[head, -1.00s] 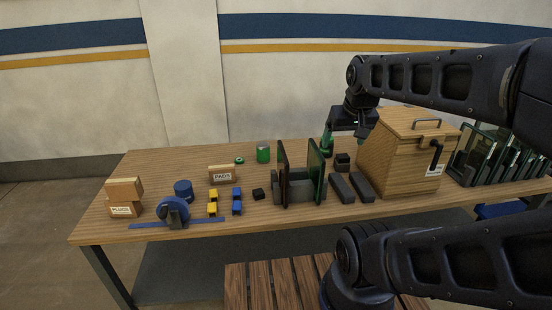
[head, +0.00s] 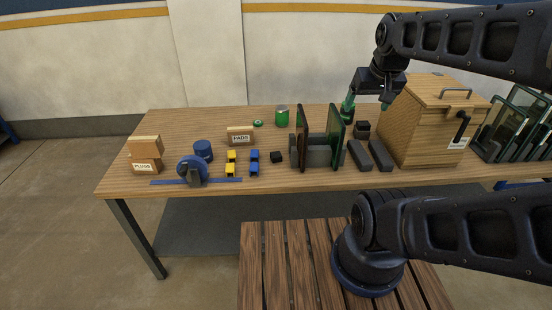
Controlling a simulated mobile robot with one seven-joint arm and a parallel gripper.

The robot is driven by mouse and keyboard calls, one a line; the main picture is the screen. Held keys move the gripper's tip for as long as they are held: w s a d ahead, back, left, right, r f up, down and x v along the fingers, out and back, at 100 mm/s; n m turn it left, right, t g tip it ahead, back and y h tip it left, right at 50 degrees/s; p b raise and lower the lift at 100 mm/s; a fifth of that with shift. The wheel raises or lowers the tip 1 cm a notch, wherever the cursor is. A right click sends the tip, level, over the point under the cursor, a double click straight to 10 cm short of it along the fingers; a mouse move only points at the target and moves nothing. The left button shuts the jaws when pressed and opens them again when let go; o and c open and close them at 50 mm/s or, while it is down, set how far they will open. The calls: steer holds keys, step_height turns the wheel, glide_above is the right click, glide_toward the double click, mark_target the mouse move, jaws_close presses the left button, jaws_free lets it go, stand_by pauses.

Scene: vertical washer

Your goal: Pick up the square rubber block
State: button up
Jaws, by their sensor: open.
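Small black square-looking blocks (head: 362,129) sit on the table, one seemingly on top of another, just right of the dark upright panels. A single small black block (head: 277,157) lies left of the panels, beside the blue pieces. I cannot tell from this view which is the square rubber block. My gripper (head: 366,107) points down with its green fingers apart, and it appears above or just behind the black blocks on the right. It holds nothing that I can see.
Dark upright panels (head: 336,133) stand in a grey holder close left of my gripper. Two long black bars (head: 380,155) lie in front. A wooden box (head: 420,130) with a crank stands close on the right. The table's front left (head: 125,185) is clear.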

steer(key=shift+c, duration=0.4)
steer(key=c, duration=0.3)
steer(key=shift+w, duration=0.15)
steer(key=n+g+h, duration=0.4)
steer(key=n, duration=1.7)
glide_above(275, 155)
steer(key=a, duration=0.4)
step_height(275, 155, down, 29)
steer(key=shift+x, duration=5.2)
